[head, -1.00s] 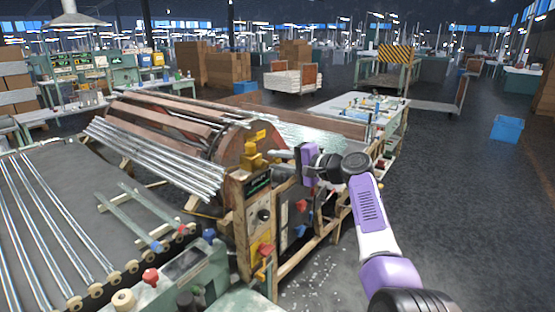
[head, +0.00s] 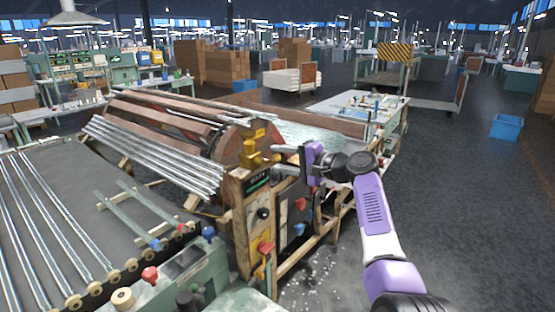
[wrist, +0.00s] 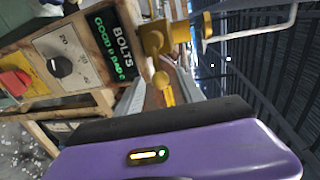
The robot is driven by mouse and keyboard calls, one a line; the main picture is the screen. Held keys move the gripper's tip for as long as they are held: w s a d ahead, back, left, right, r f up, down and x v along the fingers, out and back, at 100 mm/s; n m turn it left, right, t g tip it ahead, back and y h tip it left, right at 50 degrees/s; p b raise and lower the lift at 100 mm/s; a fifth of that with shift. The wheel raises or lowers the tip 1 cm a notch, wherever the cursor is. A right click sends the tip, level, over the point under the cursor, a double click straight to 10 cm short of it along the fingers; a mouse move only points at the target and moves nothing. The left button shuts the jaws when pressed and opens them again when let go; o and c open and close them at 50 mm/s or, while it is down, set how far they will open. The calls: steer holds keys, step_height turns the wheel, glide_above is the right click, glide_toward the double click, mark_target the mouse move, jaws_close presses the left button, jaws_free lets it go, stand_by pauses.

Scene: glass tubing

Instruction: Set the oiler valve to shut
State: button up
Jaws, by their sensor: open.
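The oiler valve appears to be the yellow fitting (head: 251,155) on top of the wooden control post, beside the brown drum. In the wrist view its yellow body (wrist: 153,42) and rounded yellow end (wrist: 161,80) show above my purple gripper housing. The exact lever position is too unclear to read. My gripper (head: 275,160) is open, its two grey fingers pointing left toward the fitting. The fingers are close to the right side of the fitting; I cannot tell whether they touch it. Nothing shows between them.
The control post carries a green-lettered sign (wrist: 115,45), a black knob (wrist: 60,67) and a red switch (wrist: 15,82). Glass tubes (head: 150,155) lie on the drum's left. A worktable (head: 345,105) stands behind. Open floor (head: 465,200) lies to the right.

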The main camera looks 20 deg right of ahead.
steer(key=v, duration=0.6)
steer(key=shift+s+b, duration=0.15)
steer(key=shift+b, duration=0.15)
steer(key=shift+d, duration=0.1)
